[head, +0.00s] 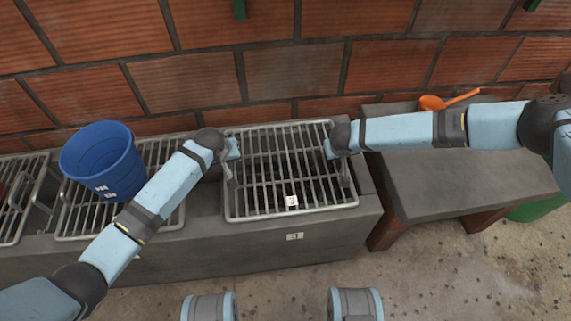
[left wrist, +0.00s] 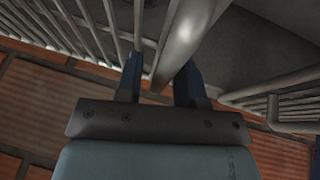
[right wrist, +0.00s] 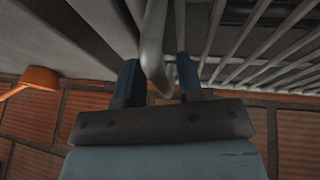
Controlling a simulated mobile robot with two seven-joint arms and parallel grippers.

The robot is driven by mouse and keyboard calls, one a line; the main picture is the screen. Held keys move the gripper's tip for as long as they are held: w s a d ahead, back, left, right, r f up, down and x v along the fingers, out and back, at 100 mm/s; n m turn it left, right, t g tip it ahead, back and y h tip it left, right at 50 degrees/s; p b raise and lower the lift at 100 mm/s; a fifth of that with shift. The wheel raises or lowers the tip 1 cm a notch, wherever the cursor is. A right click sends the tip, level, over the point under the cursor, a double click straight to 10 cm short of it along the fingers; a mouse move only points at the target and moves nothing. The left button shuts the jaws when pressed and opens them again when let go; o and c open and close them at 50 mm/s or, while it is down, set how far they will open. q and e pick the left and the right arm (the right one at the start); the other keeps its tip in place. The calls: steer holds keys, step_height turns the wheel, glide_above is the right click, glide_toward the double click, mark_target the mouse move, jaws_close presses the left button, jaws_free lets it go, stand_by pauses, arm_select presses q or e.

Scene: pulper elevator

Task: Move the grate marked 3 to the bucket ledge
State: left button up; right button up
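The grate marked 3 (head: 272,172) is a grey metal grid with a thick rounded rim and a white tag (head: 292,202) on its front part. It lies on top of the grey block in the middle of the head view. My left gripper (head: 232,182) is at its left rim, fingers pointing down. In the left wrist view the open fingers (left wrist: 158,78) stand on either side of the rim bar. My right gripper (head: 345,180) is at the right rim, and its open fingers (right wrist: 157,82) straddle that bar with gaps visible. I cannot tell which surface is the bucket ledge.
A blue bucket (head: 103,162) stands on the neighbouring grate (head: 75,225) to the left. A lower grey slab (head: 465,182) to the right is mostly bare, with an orange scoop (head: 433,103) behind it. A green container (head: 535,210) shows below the slab. A brick wall (head: 290,70) closes the back.

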arm_select(q)
jaws_close()
arm_select(e)
jaws_close()
stand_by(0.9)
arm_select(q)
steer(key=shift+r, duration=0.2)
arm_select(e)
steer(key=shift+w+r, duration=0.1)
steer(key=shift+r, duration=0.1)
